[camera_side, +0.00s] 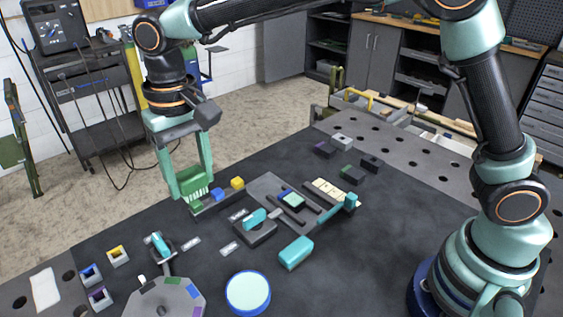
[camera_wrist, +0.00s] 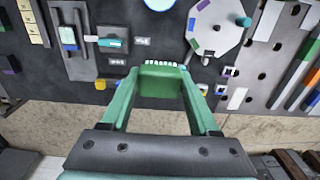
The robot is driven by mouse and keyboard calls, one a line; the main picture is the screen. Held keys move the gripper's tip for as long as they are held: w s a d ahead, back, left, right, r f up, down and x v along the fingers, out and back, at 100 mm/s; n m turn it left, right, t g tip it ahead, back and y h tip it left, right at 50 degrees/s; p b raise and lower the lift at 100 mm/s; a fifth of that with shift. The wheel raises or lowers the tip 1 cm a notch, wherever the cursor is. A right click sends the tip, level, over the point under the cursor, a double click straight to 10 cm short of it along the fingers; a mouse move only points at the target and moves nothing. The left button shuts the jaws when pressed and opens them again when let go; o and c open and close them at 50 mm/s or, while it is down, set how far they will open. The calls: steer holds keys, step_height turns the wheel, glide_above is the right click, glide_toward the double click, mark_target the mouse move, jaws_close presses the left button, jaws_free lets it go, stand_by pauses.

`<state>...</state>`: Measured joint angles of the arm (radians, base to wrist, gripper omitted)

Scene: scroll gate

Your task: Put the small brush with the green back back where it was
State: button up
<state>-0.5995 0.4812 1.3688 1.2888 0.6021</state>
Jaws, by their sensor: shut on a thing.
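My gripper (camera_side: 188,180) is shut on the small brush with the green back (camera_side: 193,180). In the side view the brush hangs between the fingers at the far left edge of the dark table, with its pale bristles downward. It looks close above the left end of a low dark strip (camera_side: 209,204) that carries a blue block (camera_side: 217,194) and a yellow block (camera_side: 237,183). Whether it touches the strip I cannot tell. In the wrist view my gripper (camera_wrist: 160,82) holds the brush (camera_wrist: 161,84) by its sides, and the pale bristles show at its far edge.
A teal-handled slider (camera_side: 254,218) and a plate with a blue-green block (camera_side: 292,199) stand right of the strip. A teal block (camera_side: 296,252), a round mint disc (camera_side: 248,292) and a grey octagonal plate (camera_side: 165,300) lie nearer. Small coloured sockets (camera_side: 91,274) sit at lower left.

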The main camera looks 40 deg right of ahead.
step_height(320, 180, down, 19)
steer(key=shift+f, duration=0.2)
stand_by(0.3)
steer(key=shift+f, duration=0.1)
steer(key=o, duration=1.2)
step_height(320, 180, up, 12)
steer(key=d+r+t, duration=0.1)
steer(key=d+r, duration=0.6)
steer(key=d, duration=0.1)
steer(key=s+d+r+t, duration=0.1)
steer(key=s+d, duration=0.2)
steer(key=d, duration=0.3)
steer(key=s+d+r+t, duration=0.2)
steer(key=s+d, duration=0.2)
steer(key=d, duration=0.2)
steer(key=s+d+r+t, duration=0.1)
steer(key=s+d, duration=0.3)
steer(key=d, duration=0.3)
steer(key=shift+r+t, duration=0.3)
steer(key=shift+r, duration=0.1)
